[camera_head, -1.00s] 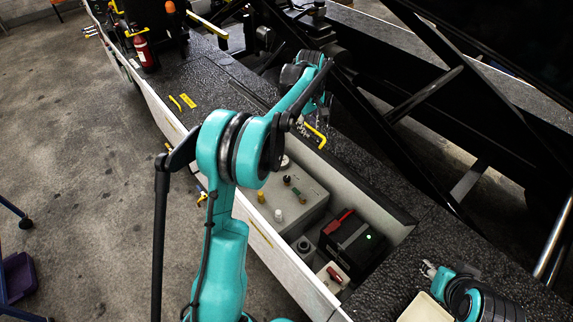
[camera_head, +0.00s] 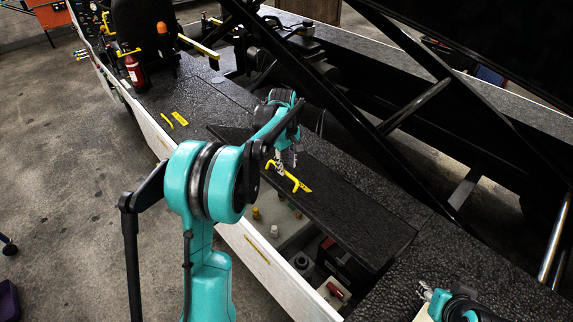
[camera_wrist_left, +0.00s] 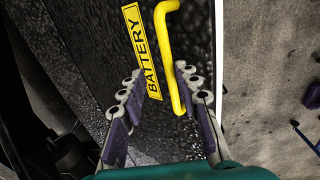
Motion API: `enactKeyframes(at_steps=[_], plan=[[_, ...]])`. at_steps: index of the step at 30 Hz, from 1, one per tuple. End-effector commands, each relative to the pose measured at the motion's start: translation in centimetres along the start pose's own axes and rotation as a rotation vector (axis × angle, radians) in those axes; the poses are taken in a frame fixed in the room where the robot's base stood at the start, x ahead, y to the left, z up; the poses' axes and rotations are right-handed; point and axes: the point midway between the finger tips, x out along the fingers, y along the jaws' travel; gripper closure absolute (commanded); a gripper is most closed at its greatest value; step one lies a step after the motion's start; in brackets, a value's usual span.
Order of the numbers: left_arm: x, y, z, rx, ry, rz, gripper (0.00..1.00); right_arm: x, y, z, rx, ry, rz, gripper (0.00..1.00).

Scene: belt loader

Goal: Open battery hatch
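The black battery hatch (camera_head: 345,215) is a textured lid on the loader's deck, tilted partly open, with battery parts showing under its front edge. Its yellow handle (camera_head: 284,174) and yellow BATTERY label (camera_wrist_left: 141,50) are on its upper face. My left gripper (camera_head: 279,160) is close to the handle. In the left wrist view, its fingers (camera_wrist_left: 160,92) are open, with the handle (camera_wrist_left: 172,62) extending between the fingertips, nearer the right finger. Whether they touch it, I cannot tell. My right gripper (camera_head: 426,292) is low at the right, away from the hatch; its finger state is unclear.
Inside the compartment are a grey box (camera_head: 290,232) with knobs and a red-handled part (camera_head: 335,291). Black lift beams (camera_head: 400,160) stand behind the hatch. A red extinguisher (camera_head: 133,70) is at the upper left. Concrete floor lies free at the left.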

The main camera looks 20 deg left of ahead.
Motion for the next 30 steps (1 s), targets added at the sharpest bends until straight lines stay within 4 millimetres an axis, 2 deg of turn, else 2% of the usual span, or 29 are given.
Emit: enactKeyframes(at_steps=[30], plan=[[-6.8,3.1,0.0,0.0,0.0,0.0,0.69,-4.1,0.0,-3.0,0.0,0.0,0.0,0.6]])
